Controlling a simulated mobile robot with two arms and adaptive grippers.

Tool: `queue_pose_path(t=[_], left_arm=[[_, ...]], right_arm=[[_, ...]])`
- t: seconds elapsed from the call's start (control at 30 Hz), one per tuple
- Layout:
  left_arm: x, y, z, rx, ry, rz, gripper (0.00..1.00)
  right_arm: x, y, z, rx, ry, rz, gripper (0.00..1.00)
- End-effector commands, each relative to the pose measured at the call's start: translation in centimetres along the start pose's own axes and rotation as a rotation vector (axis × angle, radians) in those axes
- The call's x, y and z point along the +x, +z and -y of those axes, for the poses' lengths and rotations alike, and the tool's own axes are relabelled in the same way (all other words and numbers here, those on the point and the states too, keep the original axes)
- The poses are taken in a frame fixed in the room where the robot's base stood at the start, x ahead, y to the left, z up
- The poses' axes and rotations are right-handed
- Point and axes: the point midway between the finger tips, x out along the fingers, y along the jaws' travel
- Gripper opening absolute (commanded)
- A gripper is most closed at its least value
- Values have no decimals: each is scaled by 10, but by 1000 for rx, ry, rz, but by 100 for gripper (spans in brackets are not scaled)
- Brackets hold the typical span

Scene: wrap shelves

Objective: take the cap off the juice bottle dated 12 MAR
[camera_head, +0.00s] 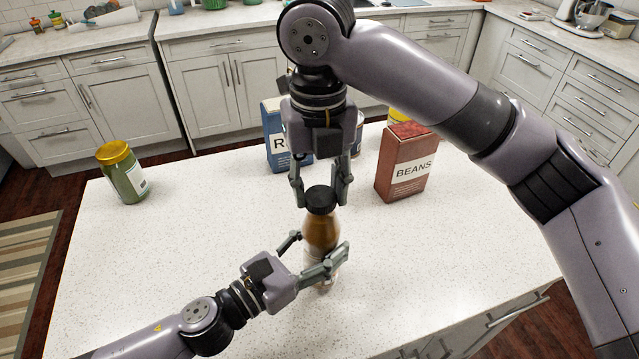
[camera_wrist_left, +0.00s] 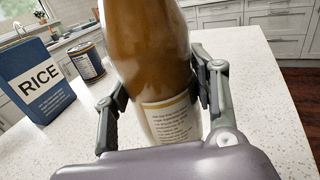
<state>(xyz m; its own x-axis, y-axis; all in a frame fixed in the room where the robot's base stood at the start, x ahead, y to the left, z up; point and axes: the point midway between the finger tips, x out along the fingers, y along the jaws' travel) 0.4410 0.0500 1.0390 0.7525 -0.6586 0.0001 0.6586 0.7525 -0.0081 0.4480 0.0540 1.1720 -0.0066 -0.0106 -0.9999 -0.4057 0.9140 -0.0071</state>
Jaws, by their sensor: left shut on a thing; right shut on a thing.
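A brown juice bottle (camera_head: 321,232) with a black cap (camera_head: 321,198) stands upright on the white speckled counter in the head view. My left gripper (camera_head: 318,258) is shut around the bottle's lower body from the left. The left wrist view shows the bottle (camera_wrist_left: 152,60) between its fingers, with a label of small print; I cannot read a date there. My right gripper (camera_head: 321,192) points down from above and is shut on the black cap, which sits on the bottle's neck.
A green jar with a yellow lid (camera_head: 122,172) stands at the counter's left. A blue rice box (camera_head: 273,138), a can (camera_wrist_left: 88,62) and a red beans box (camera_head: 406,163) stand behind the bottle. The counter's front left and right are clear.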

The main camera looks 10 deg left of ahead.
Motion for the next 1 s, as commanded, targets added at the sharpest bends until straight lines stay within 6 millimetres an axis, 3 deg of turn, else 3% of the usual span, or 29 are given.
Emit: queue_pose_path(t=[1.0], left_arm=[[0, 2, 0, 1, -1, 3, 0]], right_arm=[[-28, 1, 0, 2, -1, 4, 4]])
